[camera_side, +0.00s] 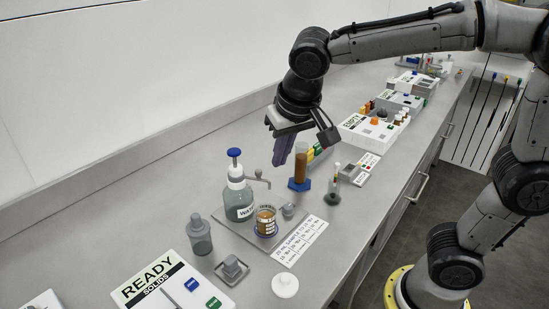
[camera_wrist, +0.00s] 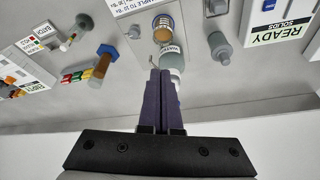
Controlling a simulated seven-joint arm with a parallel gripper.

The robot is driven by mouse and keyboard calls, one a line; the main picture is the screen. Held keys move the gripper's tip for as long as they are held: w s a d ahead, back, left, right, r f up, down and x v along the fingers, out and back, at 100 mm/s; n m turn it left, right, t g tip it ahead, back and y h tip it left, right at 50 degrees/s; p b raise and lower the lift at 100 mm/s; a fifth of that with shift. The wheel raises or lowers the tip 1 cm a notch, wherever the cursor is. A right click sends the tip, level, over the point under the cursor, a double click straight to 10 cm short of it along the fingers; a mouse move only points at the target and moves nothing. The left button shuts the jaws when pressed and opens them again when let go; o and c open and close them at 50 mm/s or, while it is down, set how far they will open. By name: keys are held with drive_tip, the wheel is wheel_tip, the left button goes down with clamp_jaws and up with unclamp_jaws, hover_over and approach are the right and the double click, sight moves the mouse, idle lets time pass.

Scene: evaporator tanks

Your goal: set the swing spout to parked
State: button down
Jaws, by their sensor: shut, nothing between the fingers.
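The water bottle (camera_side: 238,205) has a white top and a blue knob, and stands on a grey tray (camera_side: 235,229). A thin grey spout (camera_side: 257,179) sticks out from its top to the right, with a small upright knob on it. In the wrist view, the bottle (camera_wrist: 173,58) is partly hidden behind my fingers, and I cannot clearly make out the spout. My gripper (camera_side: 283,158) is shut and empty, pointing down, above and to the right of the spout and apart from it. Its dark fingers (camera_wrist: 162,76) lie together in the wrist view.
A beaker of brown liquid (camera_side: 266,218) stands right of the bottle, beside a printed card (camera_side: 300,241). A brown cylinder on a blue base (camera_side: 299,183) stands close to my gripper. A grey bottle (camera_side: 199,234) and the READY board (camera_side: 170,285) are at front left.

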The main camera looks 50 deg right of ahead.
drive_tip(key=w+d+f, duration=0.2)
drive_tip(key=w+f, duration=0.4)
drive_tip(key=f, duration=0.2)
drive_tip(key=shift+w+d+f, duration=0.15)
drive_tip(key=shift+w+d, duration=0.1)
drive_tip(key=shift+d, duration=0.1)
drive_tip(key=shift+w+d, duration=0.15)
drive_tip(key=shift+d, duration=0.55)
idle(0.3)
drive_tip(key=shift+w+d, duration=0.1)
drive_tip(key=shift+d, duration=0.25)
drive_tip(key=w+d+n+y, duration=0.2)
drive_tip(key=w+d+n, duration=0.3)
drive_tip(key=n, duration=0.2)
drive_tip(key=shift+w+n+y, duration=0.3)
drive_tip(key=shift+w+y, duration=0.05)
drive_tip(key=shift+y, duration=0.05)
idle(0.3)
